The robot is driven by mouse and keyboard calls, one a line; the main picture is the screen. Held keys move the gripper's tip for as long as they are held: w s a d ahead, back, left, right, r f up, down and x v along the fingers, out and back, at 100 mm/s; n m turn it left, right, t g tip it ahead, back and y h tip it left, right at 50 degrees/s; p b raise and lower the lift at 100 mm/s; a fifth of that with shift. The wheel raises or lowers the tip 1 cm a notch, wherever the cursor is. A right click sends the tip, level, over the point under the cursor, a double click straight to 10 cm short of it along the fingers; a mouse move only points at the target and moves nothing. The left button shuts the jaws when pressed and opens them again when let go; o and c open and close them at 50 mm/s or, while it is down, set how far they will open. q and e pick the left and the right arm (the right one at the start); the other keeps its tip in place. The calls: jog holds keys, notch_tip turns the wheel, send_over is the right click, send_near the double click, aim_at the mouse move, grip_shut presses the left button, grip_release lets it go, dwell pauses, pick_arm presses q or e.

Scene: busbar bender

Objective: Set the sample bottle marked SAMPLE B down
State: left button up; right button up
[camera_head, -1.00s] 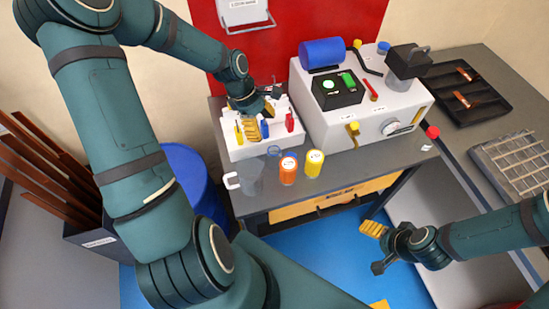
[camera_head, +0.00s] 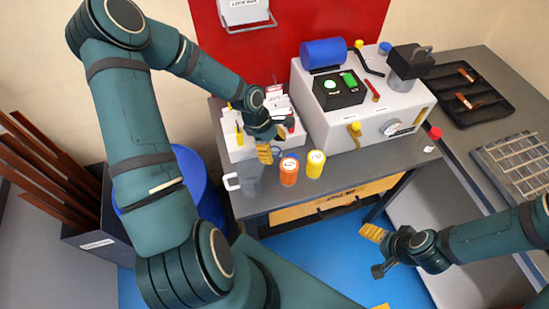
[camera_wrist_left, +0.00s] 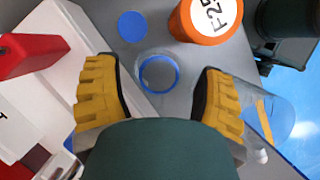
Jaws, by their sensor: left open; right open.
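I cannot read SAMPLE B on anything in view, so I cannot tell which item is that bottle. My left gripper (camera_head: 272,146) is open over the bench, at the front right of the white rack (camera_head: 238,146). In the left wrist view, its two yellow-padded fingers (camera_wrist_left: 160,96) stand wide apart with nothing gripped between them. A blue ring with a grey middle (camera_wrist_left: 158,73) shows just ahead between them, and a flat blue disc (camera_wrist_left: 132,25) lies beyond. I cannot tell whether the ring belongs to a clear vessel. My right gripper (camera_head: 377,250) is open and empty, low at the right.
An orange container (camera_head: 289,172) and a yellow container (camera_head: 315,165) stand near the bench's front edge. The white machine (camera_head: 350,110) is behind to the right. A red item (camera_wrist_left: 30,52) sits by the rack.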

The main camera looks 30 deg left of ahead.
pick_arm(q)
jog(key=shift+c, duration=0.2)
grip_shut()
